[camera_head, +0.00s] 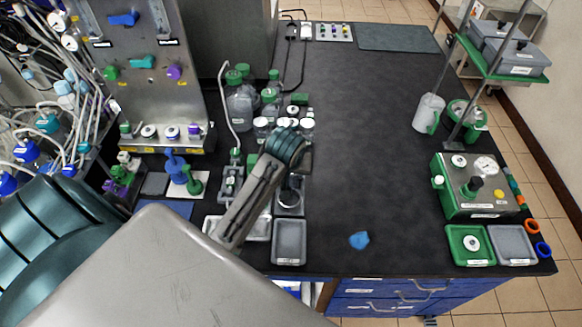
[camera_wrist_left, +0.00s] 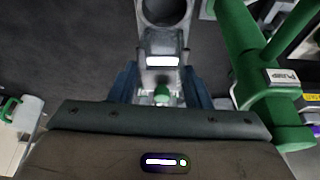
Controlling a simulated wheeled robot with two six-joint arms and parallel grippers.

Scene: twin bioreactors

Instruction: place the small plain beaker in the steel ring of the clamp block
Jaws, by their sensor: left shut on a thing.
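The clamp block with its steel ring (camera_head: 289,199) stands on the dark bench, left of centre in the head view. In the left wrist view the round ring (camera_wrist_left: 165,10) is at the top edge, partly cut off, with the block's grey body (camera_wrist_left: 162,48) below it. My left gripper (camera_wrist_left: 160,92) has its blue fingers around a pale, see-through thing, apparently the small plain beaker; its outline is hard to make out. A green knob shows between the fingers. In the head view my left wrist hides the fingers and the beaker. My right gripper is out of view.
Several green-capped bottles (camera_head: 240,100) stand behind my left wrist. A grey tray (camera_head: 289,242) lies in front of the clamp block. A green instrument box (camera_head: 478,186) stands at right. The bench middle is clear.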

